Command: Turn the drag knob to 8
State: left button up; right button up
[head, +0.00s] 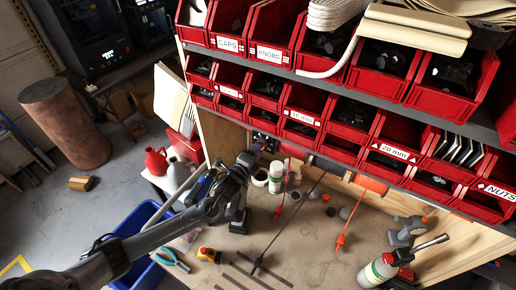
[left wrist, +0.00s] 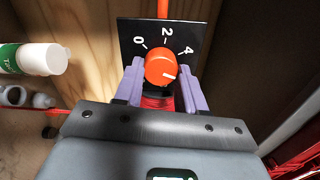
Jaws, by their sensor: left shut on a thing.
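The drag knob (left wrist: 160,68) is round and orange-red, on a black dial plate (left wrist: 183,29) in the left wrist view. The numbers 0, 2 and 4 show on the plate. The knob's white mark points right in the picture, clockwise past the 4. Any higher numbers are hidden behind my gripper. My left gripper (left wrist: 161,88) has its two pale purple fingers shut on the knob's sides. In the head view my left gripper (head: 259,146) reaches below the red bins at the back of the bench, and the knob cannot be made out there. My right gripper is in neither view.
Red bins (head: 270,53) on a shelf overhang the workbench (head: 313,252). A green-white bottle (left wrist: 35,58) stands left of the gripper. A wooden wall (left wrist: 85,45) is close behind.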

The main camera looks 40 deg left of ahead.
pick_arm(q)
jog(key=m+p, duration=0.2)
jog(key=m, duration=1)
jog(key=shift+a+f+p, duration=0.1)
jog(key=shift+f+p, duration=0.05)
jog(key=shift+p, duration=0.15)
dwell(0.3)
jog(key=o, duration=1.1)
jog(key=shift+c, duration=0.2)
jog(key=shift+s, duration=0.1)
